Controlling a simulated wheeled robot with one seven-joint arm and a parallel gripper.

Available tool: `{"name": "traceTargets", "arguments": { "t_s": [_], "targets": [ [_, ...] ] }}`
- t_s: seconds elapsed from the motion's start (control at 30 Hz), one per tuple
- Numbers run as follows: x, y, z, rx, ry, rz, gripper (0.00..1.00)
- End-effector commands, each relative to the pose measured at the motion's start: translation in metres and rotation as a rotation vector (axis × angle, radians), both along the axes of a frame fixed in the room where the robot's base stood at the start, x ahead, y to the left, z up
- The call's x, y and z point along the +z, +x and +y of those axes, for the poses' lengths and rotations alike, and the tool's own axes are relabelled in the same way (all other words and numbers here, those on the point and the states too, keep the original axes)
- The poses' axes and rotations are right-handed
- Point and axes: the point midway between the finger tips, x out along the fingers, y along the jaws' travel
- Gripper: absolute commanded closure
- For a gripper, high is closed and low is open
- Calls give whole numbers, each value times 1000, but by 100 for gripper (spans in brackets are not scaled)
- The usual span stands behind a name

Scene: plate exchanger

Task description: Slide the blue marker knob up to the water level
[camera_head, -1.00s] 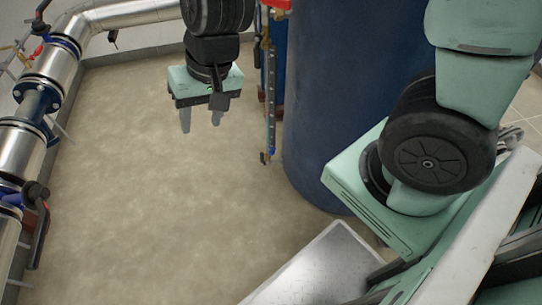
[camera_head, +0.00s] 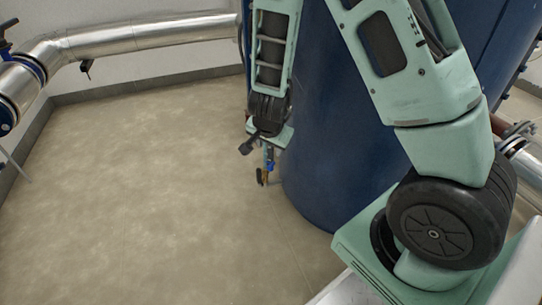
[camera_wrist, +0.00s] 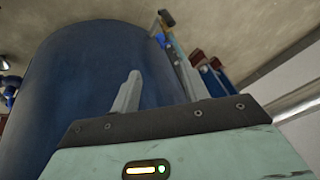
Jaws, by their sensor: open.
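The level gauge stands at the left side of the big blue tank (camera_head: 335,130). In the head view only its lower end (camera_head: 269,165) shows, with a small blue part and a yellowish fitting; my arm hides the rest. In the wrist view the gauge's end (camera_wrist: 168,30) shows beyond the fingers, with a blue part (camera_wrist: 158,40) beside it. I cannot tell whether any blue part is the marker knob, and the water level is not visible. My gripper (camera_wrist: 158,66) is open, close to the gauge, with nothing seen between its fingers.
Metal pipes (camera_head: 150,38) run along the back wall, with a valve at the left. The floor (camera_head: 140,190) left of the tank is clear. Reddish-brown and blue parts (camera_wrist: 205,65) sit beside the gauge in the wrist view.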

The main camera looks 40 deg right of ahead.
Motion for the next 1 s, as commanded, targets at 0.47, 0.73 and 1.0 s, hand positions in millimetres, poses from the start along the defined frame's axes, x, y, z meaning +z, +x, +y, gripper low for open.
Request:
{"name": "traceTargets", "arguments": {
  "t_s": [0.47, 0.73, 1.0],
  "targets": [
    [-69, 24, -18, -2, -1, 0, 55],
    [-116, 41, -30, -3, 0, 0, 55],
    [-149, 55, -40, -2, 0, -1, 55]
  ]
}}
